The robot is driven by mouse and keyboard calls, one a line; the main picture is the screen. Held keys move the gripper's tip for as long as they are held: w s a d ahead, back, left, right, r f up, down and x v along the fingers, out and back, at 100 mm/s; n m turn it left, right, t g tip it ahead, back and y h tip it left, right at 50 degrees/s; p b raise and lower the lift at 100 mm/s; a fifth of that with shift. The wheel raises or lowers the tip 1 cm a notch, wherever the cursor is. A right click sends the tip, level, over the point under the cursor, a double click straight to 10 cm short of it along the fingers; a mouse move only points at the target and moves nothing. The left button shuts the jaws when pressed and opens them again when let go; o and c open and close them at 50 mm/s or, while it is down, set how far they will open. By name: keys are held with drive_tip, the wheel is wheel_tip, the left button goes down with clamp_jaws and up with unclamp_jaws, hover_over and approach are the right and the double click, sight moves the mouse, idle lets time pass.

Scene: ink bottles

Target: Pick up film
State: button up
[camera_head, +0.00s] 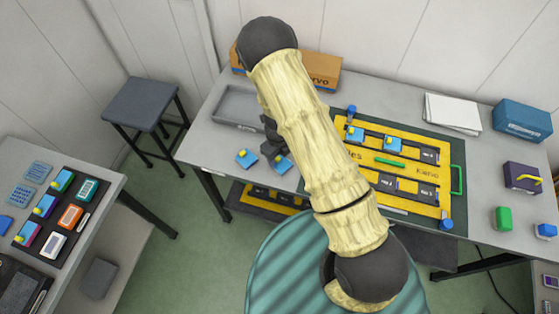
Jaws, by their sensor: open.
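No thing in view can be made out for certain as the film. My gripper (272,152) is dark and small in view, partly hidden by my pale, bulky arm. It is over the left part of the grey table (205,150), close to a blue block with a yellow knob (282,165). Whether it touches that block cannot be told; nothing shows held in it, and it is open. A similar blue block (246,159) lies just left. A yellow board (405,162) on a dark green mat (459,205) carries dark plates and more blue blocks, partly behind my arm.
A grey tray (222,118) and a cardboard box (322,73) stand at the back left. White papers (453,113), a blue box (522,119) and a purple box (521,177) are at the right. A side table (113,182) with coloured devices and a stool (140,101) stand left.

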sight(278, 158)
drive_tip(key=shift+c, duration=0.4)
drive_tip(key=c, duration=0.7)
drive_tip(key=shift+r, duration=0.15)
wheel_tip(278, 158, up, 10)
drive_tip(key=shift+f+b, duration=0.1)
drive_tip(key=shift+b, duration=0.3)
